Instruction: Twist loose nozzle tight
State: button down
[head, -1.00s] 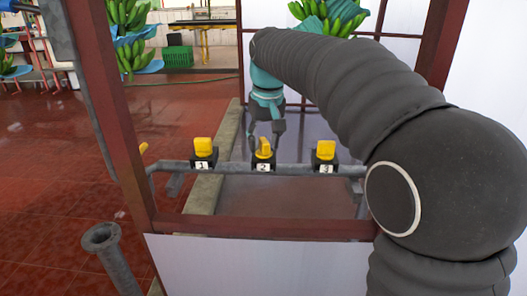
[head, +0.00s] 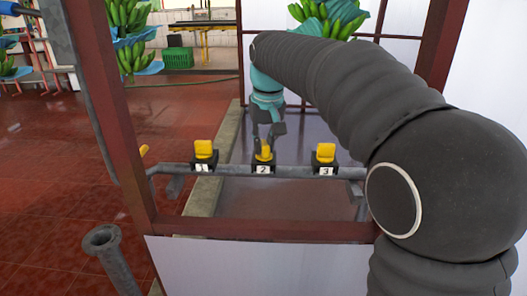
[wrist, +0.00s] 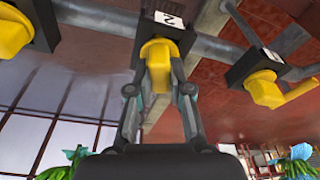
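Three yellow nozzles sit in black holders on a grey pipe. Nozzle 1 (head: 203,149) and nozzle 3 (head: 326,152) show broad faces in the head view. Nozzle 2 (head: 265,152), in the middle, shows a narrow edge. My gripper (head: 267,138) comes from behind and above and is at nozzle 2. In the wrist view, its two fingers (wrist: 159,85) lie on both sides of nozzle 2 (wrist: 157,60) and close in on it. The exact finger contact is partly hidden.
The grey pipe (head: 233,171) runs between red frame posts (head: 118,125). A flanged grey pipe end (head: 102,238) stands at front left. Banana bunches (head: 130,50) hang behind, and a green crate (head: 179,58) is at the back. Open red floor lies left.

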jog(key=shift+r+n+p, duration=0.15)
jog(key=shift+n+p, duration=0.25)
jog(key=shift+n, duration=0.4)
jog(key=shift+n+y+p, duration=0.4)
jog(key=shift+n+p, duration=0.15)
jog(key=shift+n, duration=1.05)
jog(key=n+p, duration=0.1)
jog(key=n, duration=0.2)
jog(key=shift+g+p, duration=0.3)
jog(key=shift+g, duration=0.1)
jog(key=shift+n+y, duration=0.4)
jog(key=shift+n, duration=0.6)
jog(key=n+g, duration=0.1)
jog(key=n, duration=0.3)
jog(key=shift+n, duration=0.4)
